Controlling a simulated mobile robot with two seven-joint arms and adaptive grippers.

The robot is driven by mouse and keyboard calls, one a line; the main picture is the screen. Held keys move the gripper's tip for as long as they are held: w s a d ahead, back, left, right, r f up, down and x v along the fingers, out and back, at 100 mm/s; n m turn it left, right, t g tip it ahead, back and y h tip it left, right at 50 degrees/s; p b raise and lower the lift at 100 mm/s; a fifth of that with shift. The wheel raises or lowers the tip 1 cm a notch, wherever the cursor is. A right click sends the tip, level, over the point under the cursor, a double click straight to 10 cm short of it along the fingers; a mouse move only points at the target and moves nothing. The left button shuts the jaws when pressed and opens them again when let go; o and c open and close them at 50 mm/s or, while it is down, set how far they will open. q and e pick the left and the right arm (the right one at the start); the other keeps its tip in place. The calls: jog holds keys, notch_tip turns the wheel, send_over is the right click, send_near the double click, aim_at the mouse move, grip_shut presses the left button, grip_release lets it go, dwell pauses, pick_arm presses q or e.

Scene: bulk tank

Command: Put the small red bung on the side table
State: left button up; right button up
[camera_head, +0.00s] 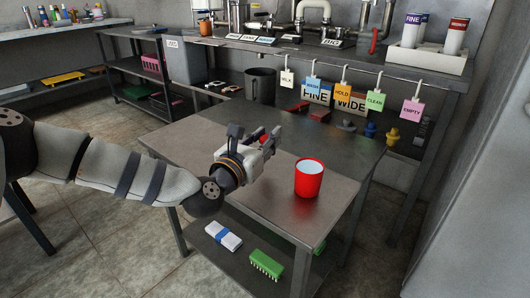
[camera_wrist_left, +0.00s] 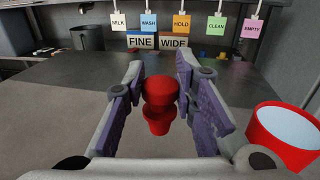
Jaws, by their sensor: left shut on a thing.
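My left gripper (camera_head: 268,142) is over the grey metal side table (camera_head: 262,207), its arm coming in from the left. In the left wrist view the small red bung (camera_wrist_left: 160,104) is upright between the purple-padded fingers of this gripper (camera_wrist_left: 160,90), which are shut on it. In the head view the bung is mostly hidden by the gripper. Whether its foot touches the table top cannot be told. My right gripper is in neither view.
A red cup (camera_head: 308,180) with a pale inside stands on the table to the right of the gripper. The front left of the top is bare. Behind are a shelf with coloured bungs (camera_head: 370,131) and hanging tags (camera_head: 343,87). A green brush (camera_head: 266,265) lies below.

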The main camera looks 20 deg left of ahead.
pick_arm(q)
notch_tip(320, 180, down, 4)
jog(key=shift+w+a+r+b, duration=0.1)
jog(key=shift+a+r+b, duration=0.05)
jog(key=shift+r+b, duration=0.15)
jog(key=shift+f, duration=0.25)
jog(key=o, duration=0.9)
jog(key=shift+r, duration=0.1)
jog(key=shift+o, duration=0.2)
